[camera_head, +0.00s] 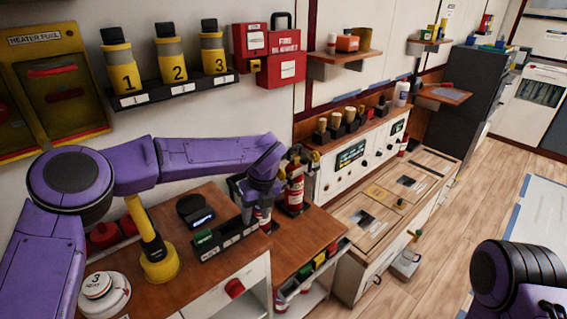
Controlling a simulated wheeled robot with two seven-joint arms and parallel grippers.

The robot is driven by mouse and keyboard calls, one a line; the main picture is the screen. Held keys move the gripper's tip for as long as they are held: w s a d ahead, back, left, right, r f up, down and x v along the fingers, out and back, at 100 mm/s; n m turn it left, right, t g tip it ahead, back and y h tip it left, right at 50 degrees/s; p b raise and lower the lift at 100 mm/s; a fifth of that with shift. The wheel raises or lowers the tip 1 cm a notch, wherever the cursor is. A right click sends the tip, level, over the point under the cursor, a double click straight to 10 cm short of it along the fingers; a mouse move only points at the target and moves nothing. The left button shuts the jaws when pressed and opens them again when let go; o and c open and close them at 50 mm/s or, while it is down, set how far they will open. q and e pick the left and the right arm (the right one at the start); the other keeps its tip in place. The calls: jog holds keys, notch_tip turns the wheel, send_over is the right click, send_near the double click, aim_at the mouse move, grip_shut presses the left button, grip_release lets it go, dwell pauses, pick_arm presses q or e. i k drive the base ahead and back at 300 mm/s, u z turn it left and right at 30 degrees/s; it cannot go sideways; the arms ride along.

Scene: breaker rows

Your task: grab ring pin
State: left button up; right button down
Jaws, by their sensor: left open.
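No ring pin can be made out clearly at this size. A small red fire extinguisher (295,193) with a dark top stands upright at the right end of the wooden counter (190,255), against the wall. My left gripper (262,212) is open and hangs low over the counter, just left of the extinguisher. Its purple wrist hides part of the area beside the extinguisher's top, and I cannot tell whether the two touch. My right arm shows only as a purple link at the lower right; its gripper is out of view.
A labelled black tray (225,240) lies under the left gripper. A yellow-based lamp-like stand (160,262) and a white round device (103,292) stand further left. Yellow numbered canisters (172,60) and a red fire box (279,69) hang on the wall. The wooden floor at right is mostly clear.

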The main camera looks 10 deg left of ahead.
aim_at(282, 176)
jog(key=i, duration=0.85)
